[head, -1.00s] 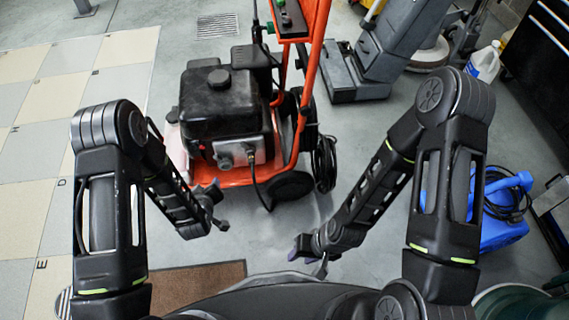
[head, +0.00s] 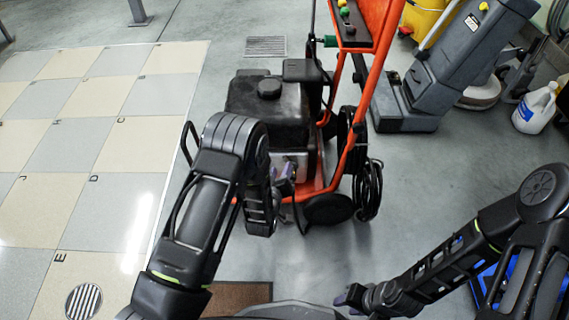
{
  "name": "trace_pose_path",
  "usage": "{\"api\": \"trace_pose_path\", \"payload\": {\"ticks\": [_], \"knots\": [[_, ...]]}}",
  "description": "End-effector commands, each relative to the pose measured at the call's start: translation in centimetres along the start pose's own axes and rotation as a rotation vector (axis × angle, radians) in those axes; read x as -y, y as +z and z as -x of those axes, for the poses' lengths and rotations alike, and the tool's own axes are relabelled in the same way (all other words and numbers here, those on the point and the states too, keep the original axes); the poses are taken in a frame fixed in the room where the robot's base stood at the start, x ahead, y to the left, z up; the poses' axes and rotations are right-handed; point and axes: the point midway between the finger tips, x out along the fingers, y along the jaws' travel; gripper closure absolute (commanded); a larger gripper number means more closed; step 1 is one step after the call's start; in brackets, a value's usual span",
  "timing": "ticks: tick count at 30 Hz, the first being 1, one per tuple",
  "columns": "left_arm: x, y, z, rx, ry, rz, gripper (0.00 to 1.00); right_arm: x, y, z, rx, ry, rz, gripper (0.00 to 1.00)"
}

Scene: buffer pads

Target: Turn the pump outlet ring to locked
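The orange pressure washer (head: 372,85) stands on the floor at the centre, with a black engine (head: 265,108) on its frame. The silver pump block (head: 297,160) shows low on its front side. My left gripper (head: 284,186) is at the pump block, partly behind my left forearm. The outlet ring cannot be made out; the gripper and arm cover that area. I cannot tell whether the fingers touch it or how far they are open. My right gripper (head: 350,297) is low at the bottom centre, away from the washer, and its opening is unclear.
A black wheel (head: 328,209) and coiled hose (head: 369,190) sit at the washer's right. A grey floor machine (head: 478,60) and white jug (head: 534,110) stand at the back right. A blue machine shows behind my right arm. Open floor lies between the washer and my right arm.

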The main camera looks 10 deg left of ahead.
Motion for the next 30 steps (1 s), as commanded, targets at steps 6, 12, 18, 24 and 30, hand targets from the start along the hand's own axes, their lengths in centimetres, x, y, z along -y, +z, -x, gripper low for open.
{"api": "trace_pose_path", "payload": {"ticks": [6, 12, 18, 24, 30], "knots": [[0.1, 0.3, -3.6, -0.001, 0.002, -0.001, 0.62, -0.5, -0.1, -1.5, -0.007, 0.0, -0.001, 0.64], [0.0, 0.1, -5.6, 0.0, 0.001, -0.002, 0.62, -0.6, -0.2, -2.1, -0.011, 0.0, -0.001, 0.64], [0.0, 0.0, -5.8, 0.001, 0.001, -0.001, 0.62, -0.6, -0.2, -2.0, -0.011, 0.0, -0.001, 0.64], [0.0, 0.0, -5.8, 0.001, 0.001, -0.001, 0.69, -0.6, -0.2, -2.0, -0.011, 0.0, -0.001, 0.64], [0.0, 0.0, -5.8, 0.0, 0.001, -0.001, 0.86, -0.6, -0.2, -2.0, -0.011, 0.0, -0.001, 0.64]]}}
